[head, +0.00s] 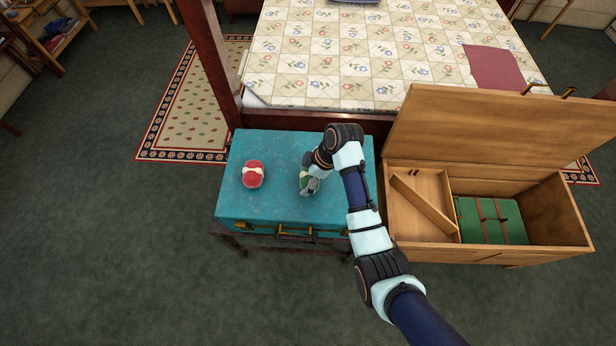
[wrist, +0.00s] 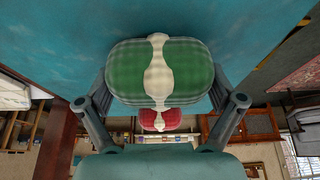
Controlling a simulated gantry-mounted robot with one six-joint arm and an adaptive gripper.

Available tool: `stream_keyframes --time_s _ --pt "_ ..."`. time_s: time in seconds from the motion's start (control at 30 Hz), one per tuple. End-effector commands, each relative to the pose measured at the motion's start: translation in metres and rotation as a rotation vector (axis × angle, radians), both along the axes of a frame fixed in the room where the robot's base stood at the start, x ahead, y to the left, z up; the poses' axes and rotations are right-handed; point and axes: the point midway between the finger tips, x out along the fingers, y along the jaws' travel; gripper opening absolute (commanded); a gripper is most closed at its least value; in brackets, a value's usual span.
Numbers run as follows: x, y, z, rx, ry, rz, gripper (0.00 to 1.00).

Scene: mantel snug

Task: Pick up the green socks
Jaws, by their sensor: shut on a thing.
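The green socks (wrist: 190,72) are a rounded green plaid bundle with a cream band around the middle. In the wrist view they sit between the two fingers of my gripper (wrist: 162,100), which is shut on them. In the head view my gripper (head: 309,184) points down over the right half of the teal suitcase (head: 270,207). The green socks show there only in part (head: 304,181), mostly hidden by the gripper. I cannot tell whether they touch the suitcase lid.
A red bundle (head: 253,174) with a cream band lies on the suitcase, left of my gripper. An open wooden chest (head: 550,207) with a raised lid stands at the right, with a green item (head: 490,222) inside. A bed (head: 340,60) is behind.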

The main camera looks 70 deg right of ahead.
Motion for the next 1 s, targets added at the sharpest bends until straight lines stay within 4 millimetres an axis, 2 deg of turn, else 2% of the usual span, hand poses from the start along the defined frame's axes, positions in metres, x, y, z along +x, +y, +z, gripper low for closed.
stream_keyframes --time_s 0.17,0.3,0.5,0.6,0.77,1.0 --pt "0.001 -0.001 0.048 -0.005 -0.005 0.001 0.58" --pt "0.001 -0.002 0.098 -0.006 -0.005 0.000 0.58" --pt "0.001 -0.001 0.163 -0.004 -0.002 -0.001 0.58" --pt "0.001 -0.001 0.185 -0.001 -0.001 0.001 0.58" --pt "0.000 0.000 0.196 -0.001 -0.001 0.000 0.58" --pt "0.000 -0.001 0.195 -0.001 -0.001 0.000 0.58"
